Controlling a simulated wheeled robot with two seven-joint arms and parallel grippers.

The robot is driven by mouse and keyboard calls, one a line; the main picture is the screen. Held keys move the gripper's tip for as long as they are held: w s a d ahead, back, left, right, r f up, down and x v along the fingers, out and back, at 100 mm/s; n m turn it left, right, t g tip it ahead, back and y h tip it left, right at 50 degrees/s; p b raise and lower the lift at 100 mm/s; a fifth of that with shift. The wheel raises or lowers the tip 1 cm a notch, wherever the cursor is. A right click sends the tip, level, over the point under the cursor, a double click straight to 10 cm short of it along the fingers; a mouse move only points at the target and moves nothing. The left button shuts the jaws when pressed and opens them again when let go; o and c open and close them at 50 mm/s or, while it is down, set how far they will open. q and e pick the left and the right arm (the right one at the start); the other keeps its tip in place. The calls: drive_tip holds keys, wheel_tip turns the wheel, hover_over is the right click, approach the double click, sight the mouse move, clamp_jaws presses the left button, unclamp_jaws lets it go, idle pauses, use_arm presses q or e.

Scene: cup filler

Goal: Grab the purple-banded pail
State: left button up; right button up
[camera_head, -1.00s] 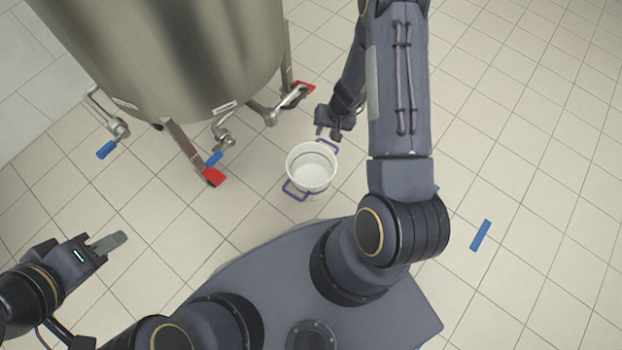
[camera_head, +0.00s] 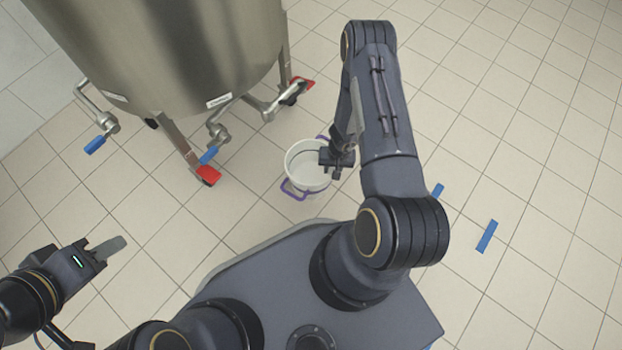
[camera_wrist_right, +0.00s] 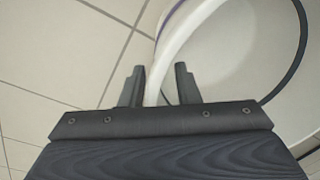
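The white pail (camera_head: 303,170), with purple side handles, stands upright on the floor in front of my base in the head view. My right gripper (camera_head: 333,165) is over the pail's right side and hides part of its rim. In the right wrist view, the pail's pale rim (camera_wrist_right: 190,30) with a purple stripe runs between the two fingers of my right gripper (camera_wrist_right: 159,84). The fingers are apart, one on each side of the rim. My left gripper (camera_head: 108,247) is at the lower left, far from the pail; its finger gap does not show.
A large steel tank (camera_head: 165,50) with legs on red feet and blue-handled valves stands at the upper left, close to the pail. Blue strips (camera_head: 487,236) lie on the floor at the right.

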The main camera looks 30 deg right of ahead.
clamp_jaws()
idle(1.4)
